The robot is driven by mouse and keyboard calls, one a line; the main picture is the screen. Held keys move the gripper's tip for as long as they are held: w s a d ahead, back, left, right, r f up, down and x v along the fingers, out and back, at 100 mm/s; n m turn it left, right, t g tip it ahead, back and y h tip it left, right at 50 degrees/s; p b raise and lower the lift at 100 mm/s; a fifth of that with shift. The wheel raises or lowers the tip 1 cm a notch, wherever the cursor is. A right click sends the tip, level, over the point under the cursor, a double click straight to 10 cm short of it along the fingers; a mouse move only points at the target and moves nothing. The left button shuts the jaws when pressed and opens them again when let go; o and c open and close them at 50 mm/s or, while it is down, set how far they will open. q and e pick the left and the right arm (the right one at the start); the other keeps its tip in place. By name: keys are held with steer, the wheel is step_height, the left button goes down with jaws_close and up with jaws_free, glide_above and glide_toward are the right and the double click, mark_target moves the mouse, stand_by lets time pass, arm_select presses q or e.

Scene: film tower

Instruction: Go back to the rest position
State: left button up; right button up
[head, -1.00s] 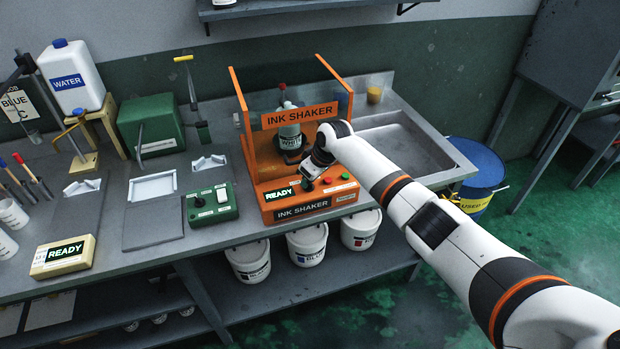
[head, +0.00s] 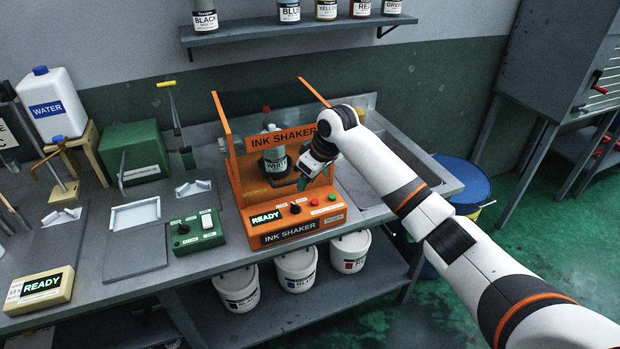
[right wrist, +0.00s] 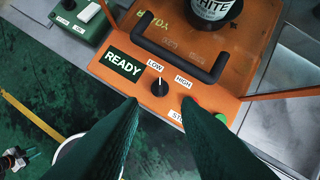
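My right gripper (head: 304,182) is above the front panel of the orange ink shaker (head: 290,235), apart from it. In the right wrist view its two dark green fingers (right wrist: 163,98) are spread with nothing between them. Beyond the fingertips are the panel's black knob (right wrist: 160,88), the READY display (right wrist: 123,64) and a green button (right wrist: 221,118). A bottle labelled WHITE (head: 275,160) stands upright inside the shaker, partly behind the INK SHAKER sign. My left gripper shows in neither view.
A sink (head: 365,190) is right of the shaker, with a blue drum (head: 463,182) beyond. A green control box (head: 195,232) is to the left. Several ink bottles stand on the wall shelf (head: 300,28). White buckets (head: 297,270) stand below the bench. Green floor at right is open.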

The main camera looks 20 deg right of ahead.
steer(key=shift+v, duration=0.75)
